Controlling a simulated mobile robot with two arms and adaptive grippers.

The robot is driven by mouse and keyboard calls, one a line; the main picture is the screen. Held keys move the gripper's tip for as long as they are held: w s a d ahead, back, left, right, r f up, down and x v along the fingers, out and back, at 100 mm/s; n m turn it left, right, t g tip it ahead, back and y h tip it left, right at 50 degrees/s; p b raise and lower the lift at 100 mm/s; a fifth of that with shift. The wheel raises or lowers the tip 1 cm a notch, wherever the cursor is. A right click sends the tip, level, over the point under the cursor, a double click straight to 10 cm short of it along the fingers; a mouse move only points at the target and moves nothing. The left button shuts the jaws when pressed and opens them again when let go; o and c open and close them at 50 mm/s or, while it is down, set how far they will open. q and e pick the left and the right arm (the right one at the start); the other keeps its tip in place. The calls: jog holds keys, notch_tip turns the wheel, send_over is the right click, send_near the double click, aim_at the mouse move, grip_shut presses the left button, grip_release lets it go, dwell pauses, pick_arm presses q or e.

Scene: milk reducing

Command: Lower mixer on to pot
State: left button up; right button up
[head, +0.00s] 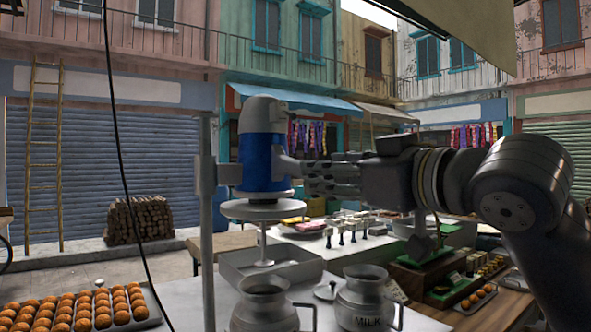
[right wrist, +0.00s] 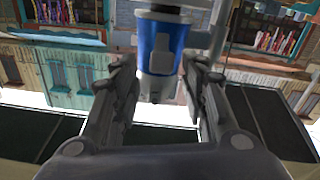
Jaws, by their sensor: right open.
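The mixer (head: 262,160) has a blue and grey motor body, a round disc lid (head: 262,209) and a thin shaft with a stirrer. It sits raised on a vertical metal post (head: 207,225). A plain metal pot (head: 264,308) with a handle stands below it in the head view, apart from the lid. A second metal pot (head: 366,300) is marked MILK. My right gripper (head: 290,166) is at the mixer body from the right. In the right wrist view its open fingers (right wrist: 160,75) flank the blue mixer body (right wrist: 162,45). My left gripper is not in view.
A grey tray (head: 228,262) lies behind the pots. A tray of round orange sweets (head: 147,294) is at left. More stall goods stand behind; a wooden counter (head: 490,312) is at right. A dark cable hangs at left.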

jog(key=p+x, duration=0.2)
jog(key=x, duration=0.5)
jog(key=shift+a+r, duration=0.1)
jog(key=shift+w+a, duration=0.2)
jog(key=shift+w, duration=0.1)
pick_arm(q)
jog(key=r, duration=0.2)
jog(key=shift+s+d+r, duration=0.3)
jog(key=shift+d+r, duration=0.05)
pick_arm(e)
jog(key=shift+w, duration=0.1)
grip_shut()
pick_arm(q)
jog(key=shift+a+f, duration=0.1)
